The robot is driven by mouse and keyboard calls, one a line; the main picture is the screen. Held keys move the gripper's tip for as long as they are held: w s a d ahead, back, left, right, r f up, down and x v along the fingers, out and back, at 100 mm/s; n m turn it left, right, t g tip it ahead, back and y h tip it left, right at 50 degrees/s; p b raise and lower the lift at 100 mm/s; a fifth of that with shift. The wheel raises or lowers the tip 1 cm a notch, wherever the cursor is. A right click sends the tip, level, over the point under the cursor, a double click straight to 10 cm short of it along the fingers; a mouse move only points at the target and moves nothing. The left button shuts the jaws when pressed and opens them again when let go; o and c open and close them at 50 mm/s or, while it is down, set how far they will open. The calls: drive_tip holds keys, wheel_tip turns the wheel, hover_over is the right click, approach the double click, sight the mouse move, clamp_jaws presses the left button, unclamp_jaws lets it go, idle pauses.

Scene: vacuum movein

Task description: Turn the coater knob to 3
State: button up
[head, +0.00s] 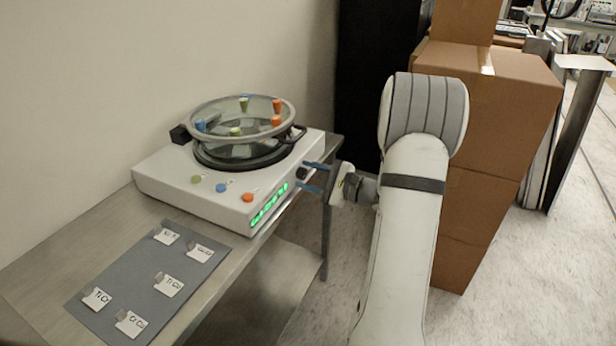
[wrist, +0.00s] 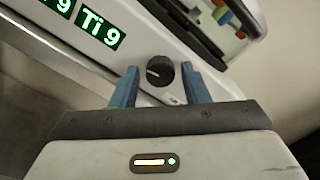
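The coater (head: 165,190) is a white box on the table with a round glass-lidded chamber on top and a green display (head: 268,205) on its front. The black coater knob (wrist: 159,71) is on the front panel, right of the display reading "Ti 9" in the wrist view. Its light pointer mark points to the left in that view. My gripper (wrist: 158,77) has blue fingers spread on both sides of the knob, with visible gaps, so it is open around or just before it. In the head view my gripper (head: 312,178) is at the coater's right front end.
Colored buttons (head: 221,187) sit on the coater's top. A grey mat (head: 135,285) with several labelled sample pieces lies on the table (head: 60,250) in front. Cardboard boxes (head: 500,110) stand behind my arm on the right, and a black cabinet (head: 375,70) stands behind the table.

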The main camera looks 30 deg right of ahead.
drive_tip(key=c, duration=0.7)
drive_tip(key=shift+a, duration=0.1)
drive_tip(key=shift+c, duration=0.2)
drive_tip(key=shift+m+p, duration=0.3)
drive_tip(key=shift+p, duration=0.05)
drive_tip(key=m+p, duration=0.3)
drive_tip(key=shift+r+m, duration=0.15)
drive_tip(key=shift+m, duration=0.15)
drive_tip(key=m+p, duration=0.4)
drive_tip(key=shift+m+p, duration=0.3)
drive_tip(key=shift+p, duration=0.05)
drive_tip(key=m+p, duration=0.4)
drive_tip(key=shift+f+m+p, duration=0.2)
drive_tip(key=shift+m+p, duration=0.7)
drive_tip(key=shift+m, duration=0.5)
drive_tip(key=shift+f+m, duration=0.1)
drive_tip(key=shift+m, duration=0.2)
